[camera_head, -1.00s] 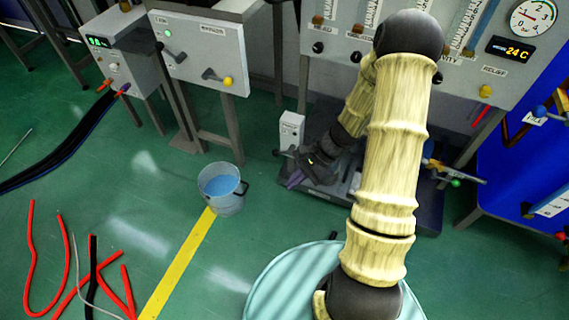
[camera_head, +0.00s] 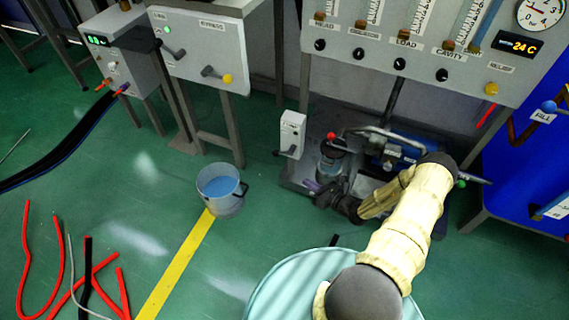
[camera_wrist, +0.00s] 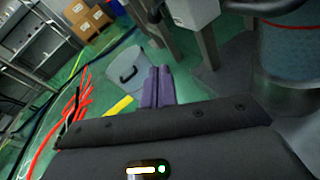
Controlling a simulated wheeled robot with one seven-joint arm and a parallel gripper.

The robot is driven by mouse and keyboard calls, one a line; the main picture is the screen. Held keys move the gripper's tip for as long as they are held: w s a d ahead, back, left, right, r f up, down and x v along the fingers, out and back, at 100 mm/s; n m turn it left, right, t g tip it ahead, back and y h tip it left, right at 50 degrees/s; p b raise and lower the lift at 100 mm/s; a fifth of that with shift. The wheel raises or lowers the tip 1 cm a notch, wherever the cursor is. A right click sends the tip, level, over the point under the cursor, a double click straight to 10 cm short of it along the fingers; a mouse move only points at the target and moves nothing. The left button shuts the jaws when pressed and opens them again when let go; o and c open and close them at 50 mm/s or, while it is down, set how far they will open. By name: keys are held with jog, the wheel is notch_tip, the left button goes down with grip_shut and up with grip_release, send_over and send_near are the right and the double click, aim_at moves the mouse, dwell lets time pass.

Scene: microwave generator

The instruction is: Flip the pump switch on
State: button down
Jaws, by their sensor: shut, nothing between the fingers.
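The pump switch appears to be the small white box (camera_head: 292,131) on a post at the left front of the pump stand, with a dark lever (camera_head: 287,153) low on its left side. The lever seems to slope slightly down; its exact setting is too small to tell. My gripper (camera_head: 311,186) is below and slightly right of the box, apart from the lever. Its purple fingers (camera_wrist: 158,88) are closed together and empty in the wrist view. A white box, probably the switch box, shows at the top of the wrist view (camera_wrist: 193,12).
A pump with a glass vessel (camera_head: 330,167) and curved pipe stands right beside my gripper. A bucket of blue water (camera_head: 221,187) is on the floor to the left. The gauge panel (camera_head: 420,62) overhangs behind. A round teal top (camera_head: 275,285) is in front.

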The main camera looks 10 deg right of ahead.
aim_at(282, 153)
jog(key=r+b+x, duration=0.2)
jog(key=b+x, duration=0.4)
jog(key=x, duration=0.7)
jog(key=shift+w+d+r+b, duration=0.25)
jog(key=shift+w+r+b, duration=0.15)
jog(key=shift+r, duration=0.1)
jog(key=shift+d, duration=0.15)
